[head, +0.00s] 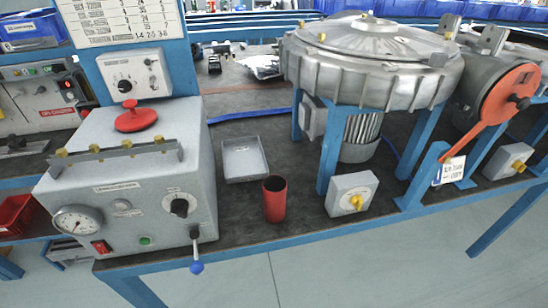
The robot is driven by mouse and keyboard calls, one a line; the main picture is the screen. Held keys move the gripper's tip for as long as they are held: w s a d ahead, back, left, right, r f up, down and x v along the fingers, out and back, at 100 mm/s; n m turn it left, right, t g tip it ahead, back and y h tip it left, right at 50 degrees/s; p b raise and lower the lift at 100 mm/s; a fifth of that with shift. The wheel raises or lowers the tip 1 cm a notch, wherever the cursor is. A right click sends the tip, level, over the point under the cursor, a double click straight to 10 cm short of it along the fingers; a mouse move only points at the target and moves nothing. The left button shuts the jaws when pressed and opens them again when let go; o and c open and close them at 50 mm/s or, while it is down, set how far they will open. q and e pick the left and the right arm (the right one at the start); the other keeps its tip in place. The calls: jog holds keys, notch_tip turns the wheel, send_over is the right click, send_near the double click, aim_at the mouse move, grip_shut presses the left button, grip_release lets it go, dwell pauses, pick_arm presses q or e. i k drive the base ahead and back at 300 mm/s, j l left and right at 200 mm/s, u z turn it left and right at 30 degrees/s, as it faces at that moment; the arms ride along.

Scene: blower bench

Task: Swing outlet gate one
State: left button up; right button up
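A red gate plate (510,94) covers the round end of a grey outlet pipe (478,82) at the right in the head view. A red arm (471,143) slopes from the plate down to the left, to a blue post (429,172). A white tag (453,170) hangs by the post; its writing is too small to read surely. The pipe opening is hidden behind the plate. Neither of my grippers is in view.
A large grey blower (375,65) stands left of the gate. Small boxes with yellow knobs (352,194) (508,161) sit on the front edge. A red cup (274,199), a grey tray (244,159) and a grey control box (130,175) stand farther left. Floor in front is clear.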

aim_at(513, 94)
jog(key=z, duration=1.25)
